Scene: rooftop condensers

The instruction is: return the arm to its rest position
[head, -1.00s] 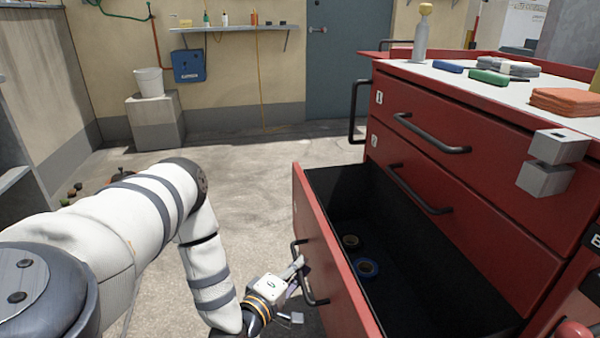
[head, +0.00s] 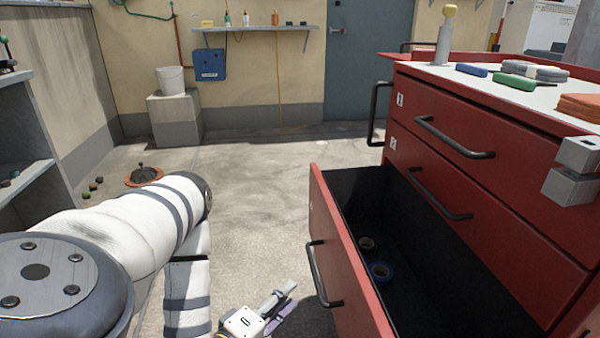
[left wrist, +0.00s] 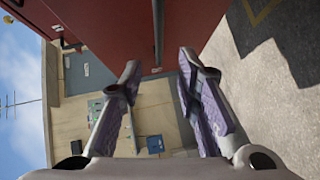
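My left gripper (head: 280,303) is low in the head view, just left of the open bottom drawer (head: 345,265) of a red cabinet. It is apart from the drawer's black handle (head: 323,278). In the left wrist view its two fingers (left wrist: 160,68) stand apart with nothing between them, and red cabinet surfaces fill the top. My left arm (head: 140,225) comes in from the left, bent at the elbow.
The pulled-out drawer holds two tape rolls (head: 381,271). Grey shelving (head: 25,130) stands at the left. A bucket (head: 171,80) sits on a concrete block. The floor (head: 250,200) between is mostly clear.

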